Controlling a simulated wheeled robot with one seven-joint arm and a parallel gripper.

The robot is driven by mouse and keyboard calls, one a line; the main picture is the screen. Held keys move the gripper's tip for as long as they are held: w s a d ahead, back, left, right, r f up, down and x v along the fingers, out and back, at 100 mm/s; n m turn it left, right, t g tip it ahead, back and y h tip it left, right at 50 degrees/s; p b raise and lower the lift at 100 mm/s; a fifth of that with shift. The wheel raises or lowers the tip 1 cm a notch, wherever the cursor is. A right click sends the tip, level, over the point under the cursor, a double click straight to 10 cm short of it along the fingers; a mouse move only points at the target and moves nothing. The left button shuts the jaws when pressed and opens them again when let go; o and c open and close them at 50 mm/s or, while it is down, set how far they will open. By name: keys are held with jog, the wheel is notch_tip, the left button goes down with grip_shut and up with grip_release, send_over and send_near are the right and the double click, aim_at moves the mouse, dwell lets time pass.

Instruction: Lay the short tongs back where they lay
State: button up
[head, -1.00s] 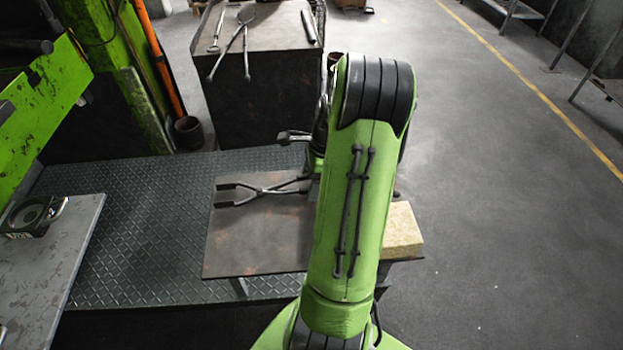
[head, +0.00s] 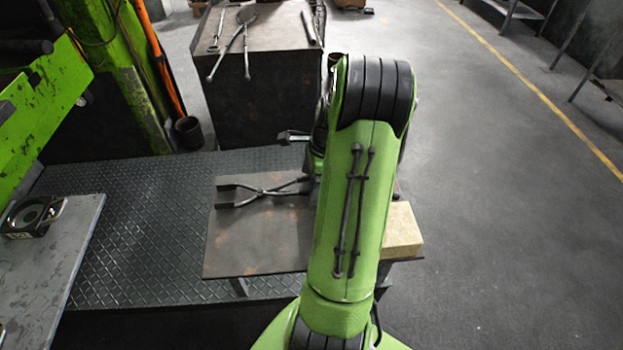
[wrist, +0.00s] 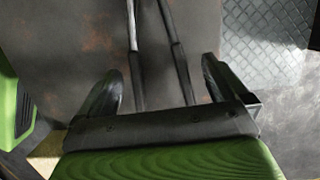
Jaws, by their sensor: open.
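The short tongs (head: 262,191) lie on the dark, rust-marked table plate (head: 245,245), with their jaws pointing left and their handles running right toward my arm. In the wrist view the two handles (wrist: 137,65) run down between the fingers of my gripper (wrist: 163,85). The fingers stand apart on either side of the handles, with a visible gap on both sides. My gripper is open. In the head view my arm hides most of the gripper and the handle ends.
A pale block (head: 402,232) sits at the table's right edge. A dark bench (head: 270,35) behind holds other long tools. A grey table (head: 45,270) with a black device (head: 33,215) stands left. Chequered floor plate (head: 140,220) lies between; open floor is at right.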

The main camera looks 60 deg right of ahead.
jog(key=p+v, duration=0.5)
jog(key=v, duration=1)
jog(key=shift+r+p, duration=0.3)
jog(key=shift+r, duration=0.1)
jog(key=w+a+r+n+h, duration=0.1)
jog(key=a+r+n, duration=0.25)
jog(key=a, duration=0.25)
jog(key=w+a+r+n, duration=0.2)
jog(key=a+n, duration=0.2)
jog(key=a, duration=0.2)
jog(key=w+a+r+n+h, duration=0.1)
jog(key=a+r+n, duration=0.1)
jog(key=a+n, duration=0.3)
jog(key=s+a+n+t, duration=0.1)
jog(key=s+a+n, duration=0.3)
jog(key=a+n, duration=0.3)
jog(key=s+a+r+n+t, duration=0.1)
jog(key=s+a+n+t, duration=0.1)
jog(key=s+a+n, duration=0.3)
jog(key=a+n+p, duration=0.1)
jog(key=a+n, duration=0.1)
jog(key=a, duration=0.1)
jog(key=shift+r+n+t, duration=0.2)
jog(key=shift+n+t, duration=0.1)
jog(key=shift+n, duration=0.05)
